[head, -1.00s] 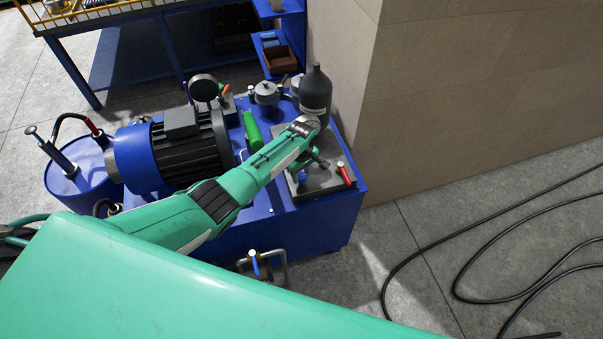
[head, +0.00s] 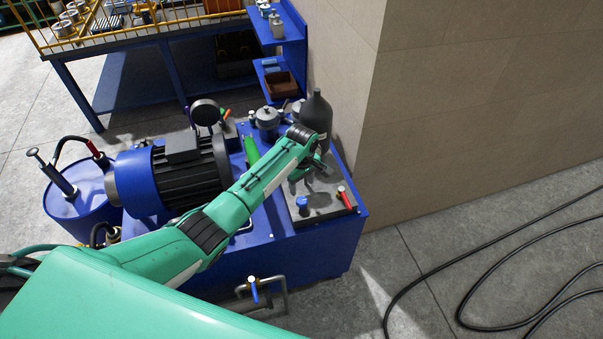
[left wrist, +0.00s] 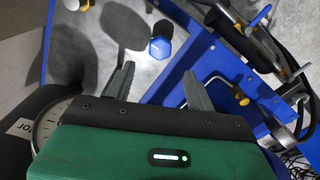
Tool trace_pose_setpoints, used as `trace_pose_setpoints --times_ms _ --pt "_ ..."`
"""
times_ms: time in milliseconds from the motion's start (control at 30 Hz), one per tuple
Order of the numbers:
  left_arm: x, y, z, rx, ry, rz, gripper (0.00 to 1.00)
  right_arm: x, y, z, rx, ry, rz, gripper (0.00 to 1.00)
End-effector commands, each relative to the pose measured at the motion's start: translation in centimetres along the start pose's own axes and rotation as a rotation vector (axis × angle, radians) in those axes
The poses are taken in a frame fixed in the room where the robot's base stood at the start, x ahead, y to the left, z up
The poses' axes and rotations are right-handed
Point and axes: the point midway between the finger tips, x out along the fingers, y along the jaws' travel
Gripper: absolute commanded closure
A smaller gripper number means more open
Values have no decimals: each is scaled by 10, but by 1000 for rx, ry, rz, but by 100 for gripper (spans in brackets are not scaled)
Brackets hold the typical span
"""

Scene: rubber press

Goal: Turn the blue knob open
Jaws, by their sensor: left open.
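A small blue knob (head: 302,203) sits on the grey plate (head: 325,212) at the right end of the blue press unit. In the left wrist view a blue hexagonal knob (left wrist: 160,47) stands on a grey surface, beyond and between my fingertips. My left gripper (head: 316,168) is above the plate, up and to the right of the knob in the head view, partly hidden by its own wrist. In the left wrist view its two fingers (left wrist: 158,82) are spread with nothing between them. My right gripper is out of view.
A red-handled lever (head: 345,198) stands on the plate. A dark bottle (head: 315,108) and a green cylinder (head: 251,152) are close to my left arm. A black motor (head: 188,168) is to its left. A blue-handled pipe valve (head: 254,290) is in front. The wall (head: 460,100) is at the right.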

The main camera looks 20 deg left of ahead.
Motion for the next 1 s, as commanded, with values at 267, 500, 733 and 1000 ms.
trace_pose_setpoints --times_ms 267,500,733,1000 --pt "-42 0 -1 -2 1 1 45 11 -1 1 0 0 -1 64" --pt "-54 0 -1 -2 1 0 45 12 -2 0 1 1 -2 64" --pt "-54 0 -1 -2 1 -1 45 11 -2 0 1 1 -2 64" --pt "-51 -3 2 11 -1 2 45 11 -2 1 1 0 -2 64"
